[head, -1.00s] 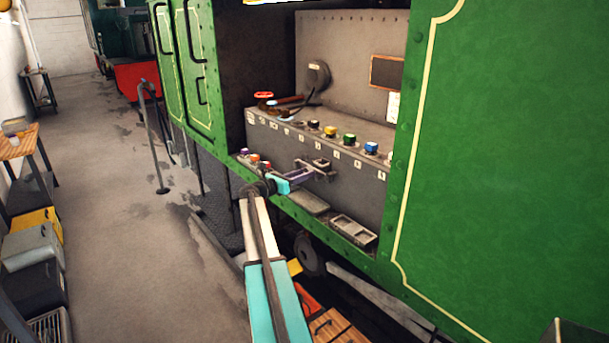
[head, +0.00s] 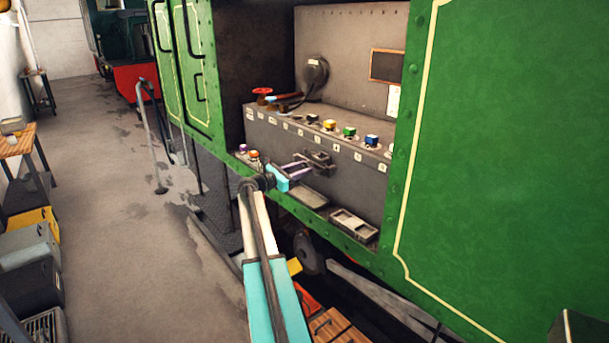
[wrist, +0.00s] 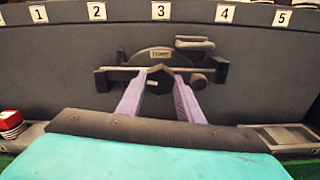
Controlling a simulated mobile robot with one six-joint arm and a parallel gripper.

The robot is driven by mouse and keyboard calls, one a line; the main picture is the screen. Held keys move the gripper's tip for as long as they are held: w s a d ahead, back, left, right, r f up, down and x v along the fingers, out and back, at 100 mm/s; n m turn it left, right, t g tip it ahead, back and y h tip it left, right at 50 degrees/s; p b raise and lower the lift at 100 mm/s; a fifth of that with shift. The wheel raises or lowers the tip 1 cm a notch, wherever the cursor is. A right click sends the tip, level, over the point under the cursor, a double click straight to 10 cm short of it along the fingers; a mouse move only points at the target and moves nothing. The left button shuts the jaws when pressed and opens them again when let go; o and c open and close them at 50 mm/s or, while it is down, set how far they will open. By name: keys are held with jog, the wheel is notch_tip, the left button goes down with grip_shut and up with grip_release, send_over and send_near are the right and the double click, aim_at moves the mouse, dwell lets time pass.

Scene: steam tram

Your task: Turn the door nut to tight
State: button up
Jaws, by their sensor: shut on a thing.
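The door nut (wrist: 158,84) is a dark nut in the middle of a small dark door plate (wrist: 160,54), below the number 3 label in the wrist view. A crossbar (wrist: 122,70) runs level behind the nut. The plate carries a small label whose word I cannot read surely. My gripper (wrist: 160,80) has its two purple fingers on either side of the nut, shut on it. In the head view my gripper (head: 306,164) reaches the door fitting (head: 322,160) on the grey bench front. The nut itself is too small to make out there.
Coloured knobs (head: 350,132) and a red wheel (head: 262,91) line the bench top. Small trays (head: 352,226) lie on the ledge below. The green tram side panel (head: 510,150) stands close on the right. The aisle floor (head: 110,220) at left is open.

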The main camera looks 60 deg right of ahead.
jog(key=m+b, duration=0.2)
jog(key=f+m+b, duration=0.1)
jog(key=m+b, duration=0.1)
jog(key=shift+a+b, duration=0.15)
jog(key=shift+b, duration=0.2)
jog(key=m+b, duration=0.4)
jog(key=shift+s+b, duration=0.1)
jog(key=shift+b, duration=0.3)
jog(key=m+b, duration=0.8)
jog(key=shift+r+m+b, duration=0.2)
jog(key=shift+m+b, duration=0.1)
jog(key=shift+b, duration=0.05)
jog(key=o, duration=0.8)
jog(key=shift+r, duration=0.2)
jog(key=shift+c, duration=0.2)
